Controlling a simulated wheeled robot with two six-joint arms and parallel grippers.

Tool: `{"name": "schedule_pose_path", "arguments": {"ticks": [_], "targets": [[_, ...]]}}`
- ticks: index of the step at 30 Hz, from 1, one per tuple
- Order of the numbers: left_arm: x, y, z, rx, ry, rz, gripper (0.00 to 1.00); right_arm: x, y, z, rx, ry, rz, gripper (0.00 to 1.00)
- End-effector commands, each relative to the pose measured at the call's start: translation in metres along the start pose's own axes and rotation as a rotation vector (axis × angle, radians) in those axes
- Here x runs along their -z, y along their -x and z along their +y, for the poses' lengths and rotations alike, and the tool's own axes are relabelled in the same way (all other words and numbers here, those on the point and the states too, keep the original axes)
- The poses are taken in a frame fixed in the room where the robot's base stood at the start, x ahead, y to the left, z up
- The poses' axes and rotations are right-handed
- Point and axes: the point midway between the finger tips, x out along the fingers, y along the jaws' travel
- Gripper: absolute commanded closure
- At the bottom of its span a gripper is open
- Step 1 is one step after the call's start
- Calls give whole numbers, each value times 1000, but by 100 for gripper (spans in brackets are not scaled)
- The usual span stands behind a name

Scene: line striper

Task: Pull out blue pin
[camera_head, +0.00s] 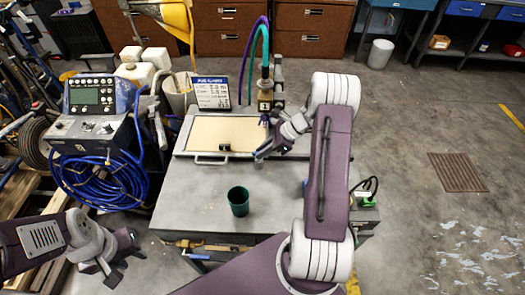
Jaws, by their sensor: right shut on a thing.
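The blue pin (265,118) shows as a small dark blue bit at the right edge of the framed tan board (223,131), below the upright fixture with purple and teal hoses. My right gripper (264,146) reaches in from the right over the board's right edge and is shut on the pin. Its fingers and wrist hide most of the pin, so I cannot tell how deep it sits. My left gripper (124,264) is at the lower left, away from the table, open and empty.
A dark green cup (238,201) stands on the grey table (200,205) in front of the board. A control box (90,115) with coiled blue hose (100,180) stands at the left. A white sign (212,93) stands behind the board. The table's front left is clear.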

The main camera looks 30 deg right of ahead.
Motion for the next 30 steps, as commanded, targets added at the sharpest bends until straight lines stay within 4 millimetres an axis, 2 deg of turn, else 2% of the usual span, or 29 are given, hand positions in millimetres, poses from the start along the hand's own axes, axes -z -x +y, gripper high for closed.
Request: {"name": "schedule_pose_path", "arguments": {"ticks": [11, 30], "targets": [[1, 6, 0, 0, 0, 0, 64, -3, 4, 0, 0, 0, 0, 100], [4, 41, 1, 0, 0, 0, 64, -28, 34, 0, 0, 0, 0, 100]]}}
